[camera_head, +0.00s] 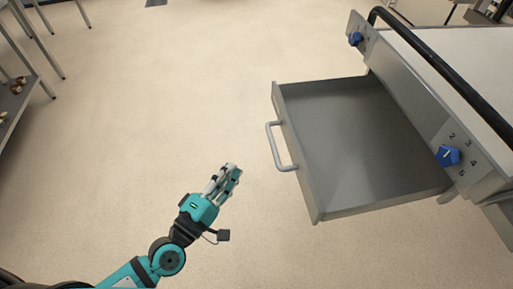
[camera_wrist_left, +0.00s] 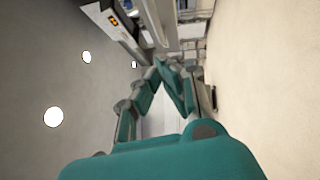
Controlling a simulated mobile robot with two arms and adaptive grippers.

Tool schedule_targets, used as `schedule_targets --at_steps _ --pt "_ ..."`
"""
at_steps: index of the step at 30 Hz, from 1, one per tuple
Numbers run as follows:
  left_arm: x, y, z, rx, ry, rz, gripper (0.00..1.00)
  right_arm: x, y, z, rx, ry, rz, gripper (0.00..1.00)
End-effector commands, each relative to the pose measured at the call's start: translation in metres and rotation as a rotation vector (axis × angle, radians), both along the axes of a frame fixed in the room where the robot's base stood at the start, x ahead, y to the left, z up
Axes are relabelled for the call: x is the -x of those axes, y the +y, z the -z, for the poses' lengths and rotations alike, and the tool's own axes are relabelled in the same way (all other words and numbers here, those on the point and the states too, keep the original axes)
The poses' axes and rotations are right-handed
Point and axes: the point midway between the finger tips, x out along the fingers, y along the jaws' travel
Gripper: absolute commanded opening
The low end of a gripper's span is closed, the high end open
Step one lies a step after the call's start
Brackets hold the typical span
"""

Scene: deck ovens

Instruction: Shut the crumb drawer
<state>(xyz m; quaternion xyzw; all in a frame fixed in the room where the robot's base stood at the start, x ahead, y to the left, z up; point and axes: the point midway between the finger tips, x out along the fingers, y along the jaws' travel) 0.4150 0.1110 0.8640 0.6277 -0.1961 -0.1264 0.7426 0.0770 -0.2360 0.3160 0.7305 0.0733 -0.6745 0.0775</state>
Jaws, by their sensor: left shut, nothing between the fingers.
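The crumb drawer (camera_head: 350,140) is a grey metal drawer, pulled well out from under the oven, and its inside looks empty. Its handle (camera_head: 279,147) is a pale bar on the left-facing front. My left gripper (camera_head: 233,171) is shut and empty, to the left of the drawer front and apart from the handle. In the left wrist view its fingers (camera_wrist_left: 172,68) meet with nothing between them. My right gripper is in neither view.
The oven (camera_head: 420,85) stands at the right, with blue knobs (camera_head: 448,155) and a black rail (camera_head: 440,65) along its edge. A metal shelf rack (camera_head: 15,100) stands at the far left. The floor (camera_head: 170,100) between is clear.

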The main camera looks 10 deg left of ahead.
Motion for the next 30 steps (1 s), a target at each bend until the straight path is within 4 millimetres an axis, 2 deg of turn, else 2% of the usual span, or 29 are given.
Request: schedule_targets --at_steps 1,7,10,15,30 --pt "-0.012 -0.005 -0.007 0.002 -0.005 -0.004 0.0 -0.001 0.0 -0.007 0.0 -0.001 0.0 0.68" --pt "-0.047 -0.025 -0.011 0.001 -0.003 0.0 0.0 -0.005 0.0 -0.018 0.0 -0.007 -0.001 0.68" --pt "-0.049 -0.04 -0.014 0.002 0.0 0.0 0.0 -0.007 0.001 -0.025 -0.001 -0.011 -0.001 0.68" --pt "-0.054 -0.054 -0.014 -0.002 -0.001 0.0 0.0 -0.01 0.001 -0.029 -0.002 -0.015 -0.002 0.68" --pt "-0.055 -0.059 -0.013 -0.004 -0.001 0.0 0.0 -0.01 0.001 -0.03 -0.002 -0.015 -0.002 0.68"
